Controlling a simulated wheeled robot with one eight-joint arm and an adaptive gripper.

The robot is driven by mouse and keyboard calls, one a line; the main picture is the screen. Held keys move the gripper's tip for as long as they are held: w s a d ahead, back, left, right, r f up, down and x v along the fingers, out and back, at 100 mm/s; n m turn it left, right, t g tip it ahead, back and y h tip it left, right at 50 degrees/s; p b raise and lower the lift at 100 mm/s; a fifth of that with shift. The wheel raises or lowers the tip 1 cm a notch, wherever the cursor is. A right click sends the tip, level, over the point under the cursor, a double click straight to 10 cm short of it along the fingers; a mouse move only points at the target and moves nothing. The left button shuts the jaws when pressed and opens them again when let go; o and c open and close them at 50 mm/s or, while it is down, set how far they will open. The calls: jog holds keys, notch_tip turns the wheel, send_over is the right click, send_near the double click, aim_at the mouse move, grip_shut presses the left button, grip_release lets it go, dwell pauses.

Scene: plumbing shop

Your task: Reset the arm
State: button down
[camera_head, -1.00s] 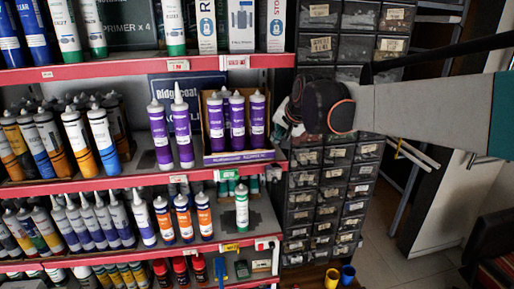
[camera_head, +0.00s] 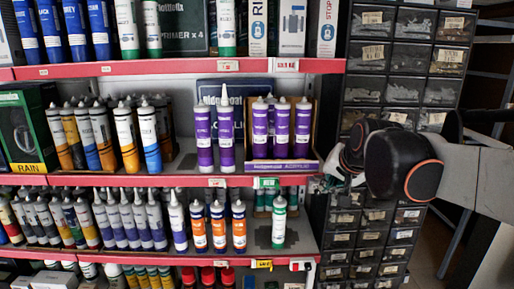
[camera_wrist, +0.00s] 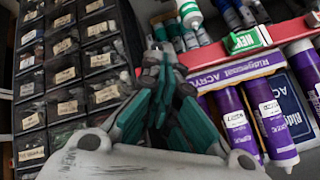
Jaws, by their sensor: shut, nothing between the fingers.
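My arm comes in from the right in the head view, with its dark rounded wrist joint in front of the drawer cabinet. My gripper (camera_wrist: 163,62) shows in the wrist view with its grey and teal fingers drawn together and nothing between them. In the head view its pale end (camera_head: 345,165) shows partly behind the wrist joint, beside the right end of the shelves. It holds nothing, and I cannot tell from the pictures how close it is to the shelf edge.
Red-edged shelves (camera_head: 170,181) hold several rows of tubes. Purple tubes stand beside an open carton (camera_head: 253,170) near my gripper. A dark cabinet of small labelled drawers (camera_head: 389,60) stands right behind my arm. Floor (camera_head: 436,245) shows at the lower right.

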jog(key=s+f+n+b, duration=0.2)
jog(key=s+f+b, duration=0.5)
jog(key=f, duration=0.5)
jog(key=s+f+n+g+b, duration=0.1)
jog(key=s+f+n+b, duration=0.1)
jog(key=s+f+b, duration=0.6)
jog(key=s+f+n+b, duration=0.2)
jog(key=s+f+b, duration=0.5)
jog(key=f, duration=0.8)
jog(key=s, duration=0.3)
jog(key=shift+s+f+g+h, duration=0.15)
jog(key=shift+f+g+h, duration=0.15)
jog(key=shift+f+h, duration=0.1)
jog(key=shift+a, duration=0.1)
